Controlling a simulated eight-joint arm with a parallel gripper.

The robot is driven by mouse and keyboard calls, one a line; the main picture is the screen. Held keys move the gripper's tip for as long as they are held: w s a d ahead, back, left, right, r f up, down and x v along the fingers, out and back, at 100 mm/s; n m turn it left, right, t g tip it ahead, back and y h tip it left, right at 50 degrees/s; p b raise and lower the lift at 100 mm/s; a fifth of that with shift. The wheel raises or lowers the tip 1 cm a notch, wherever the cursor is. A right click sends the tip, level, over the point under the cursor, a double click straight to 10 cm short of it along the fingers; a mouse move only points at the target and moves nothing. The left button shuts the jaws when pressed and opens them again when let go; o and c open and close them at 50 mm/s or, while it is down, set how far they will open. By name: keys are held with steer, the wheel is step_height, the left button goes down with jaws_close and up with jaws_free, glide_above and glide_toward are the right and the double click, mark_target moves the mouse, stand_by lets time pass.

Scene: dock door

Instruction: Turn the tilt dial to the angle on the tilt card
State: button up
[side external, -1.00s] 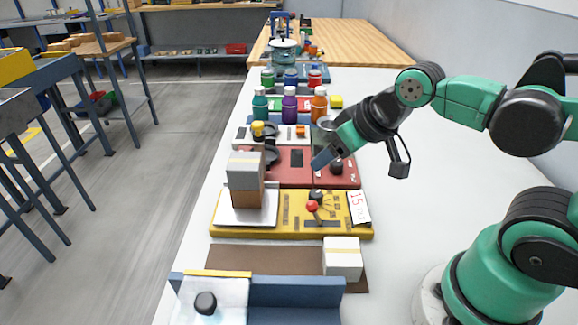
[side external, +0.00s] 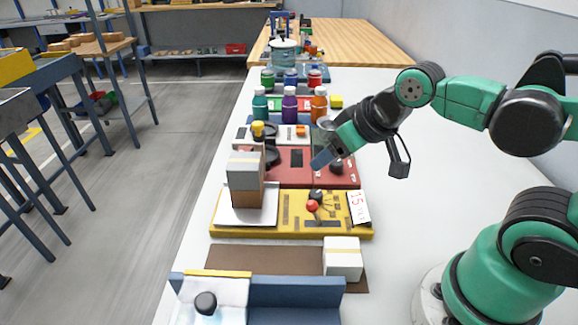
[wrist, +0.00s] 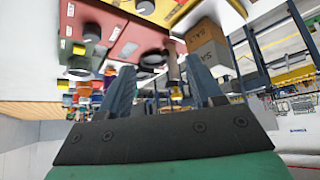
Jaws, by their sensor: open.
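A yellow board (side external: 290,232) lies on the white table. On it are a red-knobbed control (side external: 312,206) and a black knob (side external: 316,194); I cannot tell which part is the tilt dial, or its exact setting. The white tilt card (side external: 358,207) reading 15 in red lies at the board's right end. A white plate (side external: 225,216) on the board's left bears a tall grey-and-brown box (side external: 246,190), also in the wrist view (wrist: 208,42). My gripper (side external: 322,160) is open and empty, above and behind the dial area, apart from it. Its two fingers show in the wrist view (wrist: 160,88).
A red panel (side external: 290,165) with black knobs stands behind the yellow board. Several bottles (side external: 289,105) stand farther back. In front are a white box (side external: 342,258) on a brown mat and a blue fixture (side external: 295,292).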

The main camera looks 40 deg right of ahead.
steer(key=shift+o, duration=0.6)
steer(key=n+g+y, duration=0.3)
steer(key=n+g, duration=0.1)
steer(key=n, duration=0.4)
glide_above(316, 193)
steer(key=s+d, duration=0.2)
steer(key=f, duration=0.5)
steer(key=shift+a, duration=0.25)
steer(key=shift+w+d+f+n, duration=0.1)
steer(key=shift+d+f+n, duration=0.05)
steer(key=shift+f+n, duration=0.25)
steer(key=shift+x, duration=2.75)
steer(key=shift+c, duration=0.2)
jaws_close()
